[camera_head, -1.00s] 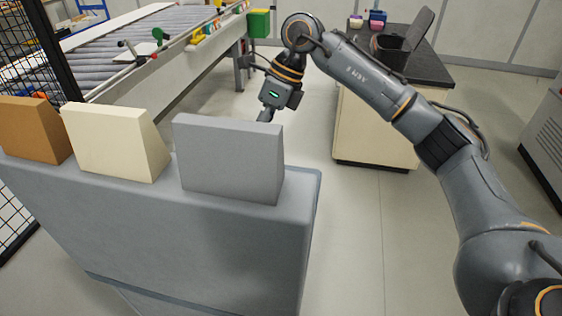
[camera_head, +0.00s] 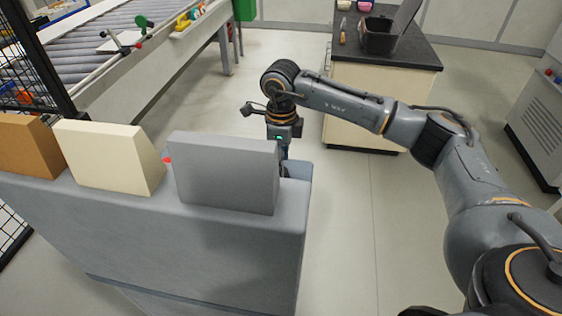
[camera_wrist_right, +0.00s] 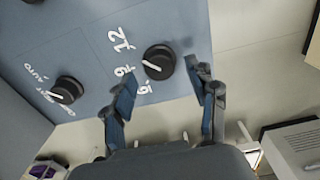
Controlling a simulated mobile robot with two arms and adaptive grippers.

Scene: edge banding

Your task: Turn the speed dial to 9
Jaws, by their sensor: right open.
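The speed dial (camera_wrist_right: 159,62) is a round black knob with a white pointer on a blue-grey panel, in the right wrist view. Its pointer aims left, towards the white numbers; 12 is clear, and a 9 and a 6 seem to stand below it. My right gripper (camera_wrist_right: 161,77) is open, its two fingers apart at either side below the dial, with nothing between them. I cannot tell whether a finger touches the knob. In the head view my right wrist (camera_head: 284,132) is behind the machine's right end, and its fingertips are hidden. My left gripper is not seen.
A second black knob (camera_wrist_right: 67,90), marked AUTO and OFF, sits left of the dial. The grey machine housing (camera_head: 230,240) carries brown, cream and grey blocks (camera_head: 225,172). A red button (camera_head: 167,160) shows behind them. A black-topped cabinet (camera_head: 395,55) stands farther back; floor between is clear.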

